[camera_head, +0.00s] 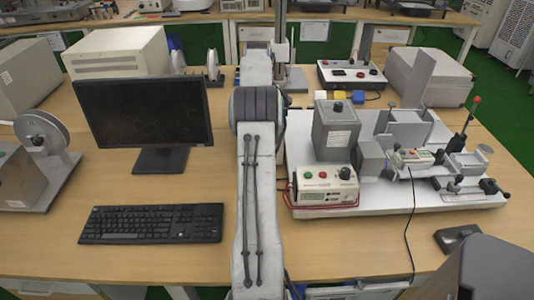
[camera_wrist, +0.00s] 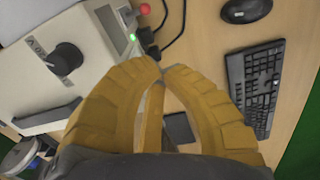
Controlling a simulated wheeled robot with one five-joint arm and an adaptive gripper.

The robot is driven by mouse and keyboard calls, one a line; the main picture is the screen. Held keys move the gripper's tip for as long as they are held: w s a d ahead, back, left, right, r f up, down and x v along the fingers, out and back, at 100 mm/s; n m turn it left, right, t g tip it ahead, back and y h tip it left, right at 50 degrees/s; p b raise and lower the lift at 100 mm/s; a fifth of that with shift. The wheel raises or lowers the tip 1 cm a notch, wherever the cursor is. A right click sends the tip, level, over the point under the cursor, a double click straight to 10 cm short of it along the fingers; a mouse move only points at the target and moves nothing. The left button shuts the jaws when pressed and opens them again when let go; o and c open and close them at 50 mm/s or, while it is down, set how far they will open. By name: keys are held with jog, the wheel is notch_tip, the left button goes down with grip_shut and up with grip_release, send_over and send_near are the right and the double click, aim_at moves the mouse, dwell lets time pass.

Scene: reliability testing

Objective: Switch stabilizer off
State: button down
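In the wrist view a pale box-shaped unit (camera_wrist: 90,40), which may be the stabilizer, fills the upper left. It has a black round knob (camera_wrist: 67,58), a lit green lamp (camera_wrist: 132,37) and a red round-tipped part (camera_wrist: 144,9) at its far end. I cannot read its labels or tell which part is its switch. My gripper (camera_wrist: 162,74) has yellow ribbed fingers with their tips together and nothing visible between them. The tips are beside the unit's lamp end; I cannot tell whether they touch it. The gripper is not visible in the head view.
Black cables (camera_wrist: 172,25) run beside the unit. A keyboard (camera_wrist: 257,88) and a mouse (camera_wrist: 246,9) lie to the right. In the head view, a monitor (camera_head: 143,115) stands left of my arm and a white test bench (camera_head: 400,195) with instruments stands right.

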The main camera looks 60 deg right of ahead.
notch_tip(320, 180, down, 11)
jog(key=s+d+p, duration=0.1)
jog(key=d+p, duration=0.1)
jog(key=p, duration=0.1)
jog(key=shift+s, duration=0.4)
jog(key=shift+r, duration=0.1)
jog(key=shift+s+a+b, duration=0.1)
jog(key=shift+b, duration=0.7)
